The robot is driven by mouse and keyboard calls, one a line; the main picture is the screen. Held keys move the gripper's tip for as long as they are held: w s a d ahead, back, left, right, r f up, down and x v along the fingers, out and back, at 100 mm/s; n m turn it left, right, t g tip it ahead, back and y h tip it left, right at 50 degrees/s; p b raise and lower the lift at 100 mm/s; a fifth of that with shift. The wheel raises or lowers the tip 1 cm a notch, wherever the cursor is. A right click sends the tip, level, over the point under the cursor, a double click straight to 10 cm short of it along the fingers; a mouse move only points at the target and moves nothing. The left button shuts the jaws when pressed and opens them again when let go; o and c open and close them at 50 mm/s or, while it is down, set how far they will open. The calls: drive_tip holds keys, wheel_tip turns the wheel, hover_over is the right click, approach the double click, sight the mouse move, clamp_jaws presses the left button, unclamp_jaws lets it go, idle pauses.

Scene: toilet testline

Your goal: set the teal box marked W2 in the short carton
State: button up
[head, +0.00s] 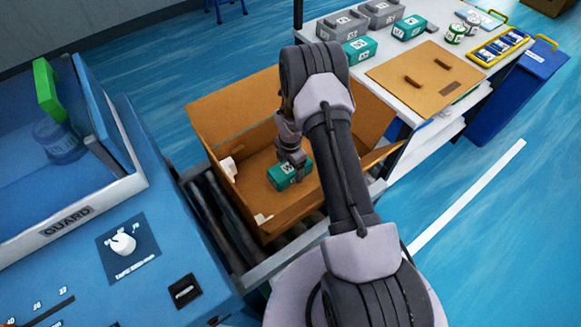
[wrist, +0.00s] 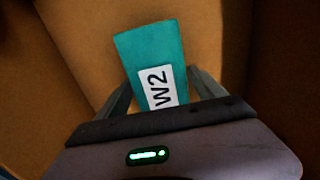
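The teal box marked W2 (head: 284,180) is inside the open brown carton (head: 208,108), within its walls. In the wrist view the teal box (wrist: 150,50) shows its white W2 label between my two fingers. I cannot tell whether the box touches the carton floor. The arm hides part of the carton's right side.
The carton sits on a roller conveyor (head: 215,215) beside a blue machine with a GUARD panel (head: 68,222).

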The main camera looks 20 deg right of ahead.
drive_tip(key=shift+o, duration=0.2)
wheel_tip(320, 180, up, 12)
drive_tip(key=p, duration=0.5)
wheel_tip(320, 180, up, 12)
drive_tip(key=m+t, duration=0.1)
drive_tip(key=m, duration=0.3)
hover_over(290, 166)
drive_tip(key=a, duration=0.2)
wheel_tip(290, 166, up, 8)
drive_tip(key=s+a+m+t, duration=0.1)
drive_tip(key=s+a+m, duration=0.1)
drive_tip(key=a+m, duration=0.15)
drive_tip(key=s+a+r+m+t, duration=0.2)
drive_tip(key=s+a+r+m, duration=0.2)
drive_tip(key=s+r+m, duration=0.7)
drive_tip(key=s+a+r+m+t+y, duration=0.1)
drive_tip(key=s+a+r+m, duration=0.1)
drive_tip(key=s, duration=0.4)
drive_tip(key=s+a+r+m+y, duration=0.1)
drive_tip(key=s+a+r+m, duration=0.1)
drive_tip(key=s+r+m, duration=0.2)
drive_tip(key=shift+s+a+t, duration=0.3)
drive_tip(key=shift+s+t, duration=0.1)
drive_tip(key=shift+s, duration=0.75)
